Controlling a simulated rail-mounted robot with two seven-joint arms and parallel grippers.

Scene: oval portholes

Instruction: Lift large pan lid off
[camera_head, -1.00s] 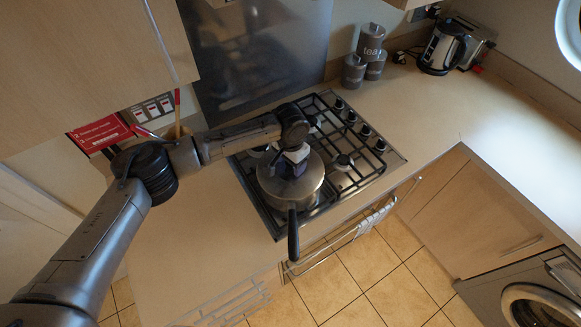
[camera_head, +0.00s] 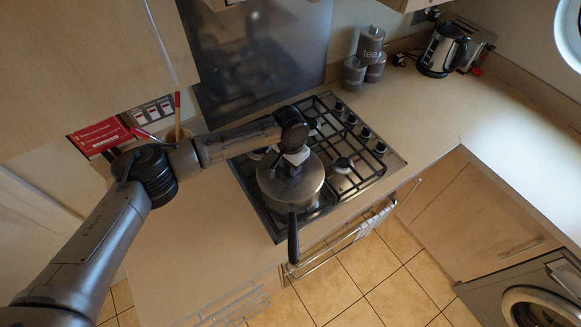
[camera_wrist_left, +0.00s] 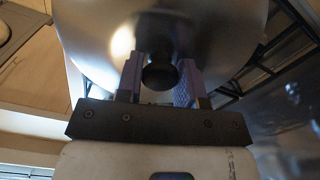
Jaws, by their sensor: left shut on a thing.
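The large pan (camera_head: 296,204) stands on the near-left part of the hob, its black handle (camera_head: 293,240) pointing toward the counter's front edge. The round metallic lid (camera_head: 312,180) is over the pan; I cannot tell whether a gap separates them. My left gripper (camera_head: 293,168) reaches down over the lid's centre. In the left wrist view, its purple fingers (camera_wrist_left: 160,76) are on both sides of the lid's dark knob (camera_wrist_left: 158,73), shut on it. The wrist view also shows the lid's shiny surface (camera_wrist_left: 95,40). My right gripper is out of view.
The black-grated hob (camera_head: 345,165) surrounds the pan. Canisters (camera_head: 368,50) and a kettle (camera_head: 441,50) stand toward the back. A utensil pot (camera_head: 178,133) is behind my left arm. The right-hand counter (camera_head: 430,110) has free room.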

